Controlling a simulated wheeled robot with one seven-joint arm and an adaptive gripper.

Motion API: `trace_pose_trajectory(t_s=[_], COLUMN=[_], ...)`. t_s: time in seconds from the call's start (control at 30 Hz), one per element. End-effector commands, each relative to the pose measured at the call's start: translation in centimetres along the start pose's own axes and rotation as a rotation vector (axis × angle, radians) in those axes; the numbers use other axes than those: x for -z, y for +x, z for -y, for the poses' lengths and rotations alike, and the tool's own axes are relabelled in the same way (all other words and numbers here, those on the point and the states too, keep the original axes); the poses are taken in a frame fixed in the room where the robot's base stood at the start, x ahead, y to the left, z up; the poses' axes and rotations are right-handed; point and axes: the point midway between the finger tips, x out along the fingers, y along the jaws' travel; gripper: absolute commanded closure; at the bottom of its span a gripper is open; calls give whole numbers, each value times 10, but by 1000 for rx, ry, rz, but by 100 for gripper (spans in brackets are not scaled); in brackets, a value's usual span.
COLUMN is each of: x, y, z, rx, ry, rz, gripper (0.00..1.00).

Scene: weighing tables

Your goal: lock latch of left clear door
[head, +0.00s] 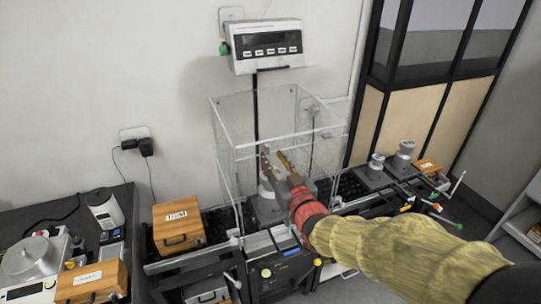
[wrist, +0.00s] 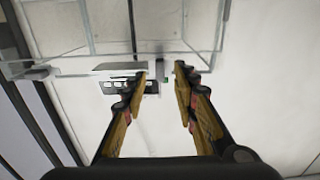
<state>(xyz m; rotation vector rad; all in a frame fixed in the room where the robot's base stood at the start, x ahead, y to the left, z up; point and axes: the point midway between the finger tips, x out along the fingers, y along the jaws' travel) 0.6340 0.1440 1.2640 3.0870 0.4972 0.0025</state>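The clear-walled enclosure (head: 232,150) stands mid-picture in the head view, and its clear panels also show across the top of the wrist view (wrist: 60,66). Its left clear side runs down to a small pale fitting (head: 234,237) at the lower front corner; I cannot tell whether this is the latch or how it is set. My gripper (head: 275,154) is in front of or within the enclosure's lower part; depth is unclear. The wrist view shows its fingers (wrist: 160,72) apart, nothing held. A small grey piece (wrist: 162,68) appears beyond the gap.
A white display (head: 266,46) stands on a pole behind the enclosure. A wooden box (head: 178,226) sits to its left, and grey weights (head: 402,155) to its right. Scale equipment (head: 32,262) fills the left table. My arm crosses the lower right.

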Motion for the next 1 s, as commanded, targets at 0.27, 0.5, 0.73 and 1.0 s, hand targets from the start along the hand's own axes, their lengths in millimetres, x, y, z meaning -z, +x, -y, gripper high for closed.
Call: trace_pose_trajectory(t_s=[0.27, 0.5, 0.73, 1.0], x=[1, 0, -1, 0], y=[-53, -80, -87, -86], z=[-1, -1, 0, 0], rx=[-1, -1, -1, 0], ry=[0, -1, 0, 0], rz=[-1, 0, 1, 1], gripper=[71, 71, 71, 71])
